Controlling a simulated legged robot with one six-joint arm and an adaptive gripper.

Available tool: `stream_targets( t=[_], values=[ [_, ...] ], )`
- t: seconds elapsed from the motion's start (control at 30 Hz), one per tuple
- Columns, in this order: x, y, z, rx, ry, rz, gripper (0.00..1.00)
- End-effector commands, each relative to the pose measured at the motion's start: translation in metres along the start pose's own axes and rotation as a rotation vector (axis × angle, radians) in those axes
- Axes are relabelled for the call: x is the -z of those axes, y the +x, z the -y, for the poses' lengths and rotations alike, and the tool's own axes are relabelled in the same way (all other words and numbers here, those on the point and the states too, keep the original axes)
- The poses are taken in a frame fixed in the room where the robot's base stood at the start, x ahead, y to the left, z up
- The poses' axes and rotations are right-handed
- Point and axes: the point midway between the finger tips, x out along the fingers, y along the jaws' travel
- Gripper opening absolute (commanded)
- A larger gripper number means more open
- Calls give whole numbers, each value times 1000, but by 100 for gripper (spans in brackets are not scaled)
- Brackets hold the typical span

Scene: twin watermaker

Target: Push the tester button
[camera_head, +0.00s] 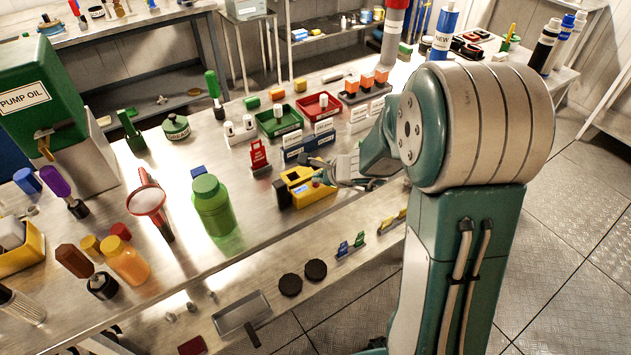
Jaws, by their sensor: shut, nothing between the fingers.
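The yellow tester (314,196) stands on the metal workbench near its front edge, at the middle of the view. It has a small blue screen on its front face and a dark block at its left side. A small red spot shows at its right end, right by my fingertips; I cannot tell for sure that it is the button. My gripper (322,180) is shut and empty, pointing left at the tester's right end. Whether the fingertips touch it is unclear. My arm comes in from the right.
A red tag stand (259,157), a blue labelled box (306,146), a green tray (279,122) and a red tray (318,107) stand behind the tester. A green bottle (213,207) stands to the left. A lower front shelf (262,270) holds black discs (290,285) and small clips.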

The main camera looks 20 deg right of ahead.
Motion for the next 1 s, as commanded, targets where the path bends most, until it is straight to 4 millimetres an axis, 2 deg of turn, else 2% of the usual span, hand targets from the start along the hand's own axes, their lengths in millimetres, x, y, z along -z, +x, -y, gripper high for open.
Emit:
stream_targets(
  t=[1.0],
  values=[
    [-12,-14,10,1,0,1,0]
  ],
)
